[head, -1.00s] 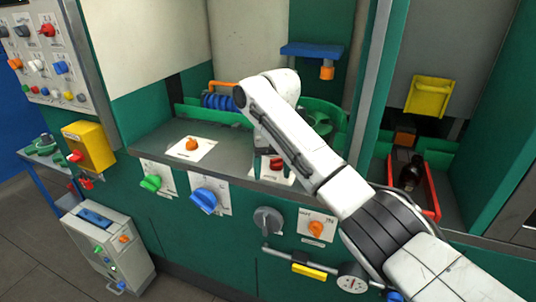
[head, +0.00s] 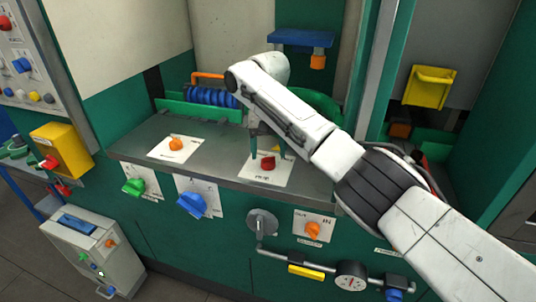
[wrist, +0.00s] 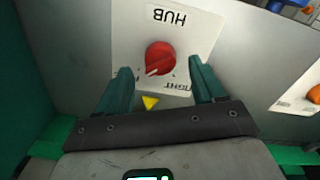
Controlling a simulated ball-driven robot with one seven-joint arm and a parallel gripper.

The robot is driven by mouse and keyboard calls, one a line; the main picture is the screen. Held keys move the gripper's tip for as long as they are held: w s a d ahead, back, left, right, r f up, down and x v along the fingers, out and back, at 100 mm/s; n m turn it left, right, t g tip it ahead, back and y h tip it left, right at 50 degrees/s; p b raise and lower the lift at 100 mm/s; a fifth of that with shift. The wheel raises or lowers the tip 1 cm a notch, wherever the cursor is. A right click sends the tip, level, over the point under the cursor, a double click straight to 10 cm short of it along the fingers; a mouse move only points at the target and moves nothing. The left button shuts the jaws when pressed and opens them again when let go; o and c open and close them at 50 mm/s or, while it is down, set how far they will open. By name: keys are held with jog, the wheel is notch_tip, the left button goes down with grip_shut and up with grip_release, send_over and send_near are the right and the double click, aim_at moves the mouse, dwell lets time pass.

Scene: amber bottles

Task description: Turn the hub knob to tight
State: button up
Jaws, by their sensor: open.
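The red hub knob (head: 268,163) sits on a white plate (head: 254,178) on the grey counter. In the wrist view the knob (wrist: 160,57) has a pale pointer line aimed at the lower left. The upside-down word HUB is above it, and a partly hidden word that looks like TIGHT (wrist: 178,86) is below right. My gripper (wrist: 160,65) is open, with one green finger on each side of the knob's lower side. The fingers look apart from the knob. In the head view my gripper (head: 264,152) points down just behind the knob.
An orange knob (head: 176,144) sits left on the counter. Green (head: 133,186), blue (head: 192,203) and orange (head: 312,231) knobs are on the front panel. A blue coil (head: 212,96) stands behind. A blue shelf (head: 301,38) hangs above. A yellow triangle (wrist: 150,103) lies near the knob.

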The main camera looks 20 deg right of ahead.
aim_at(268, 161)
jog(key=shift+f, duration=1.3)
jog(key=c, duration=1)
jog(key=shift+c, duration=0.2)
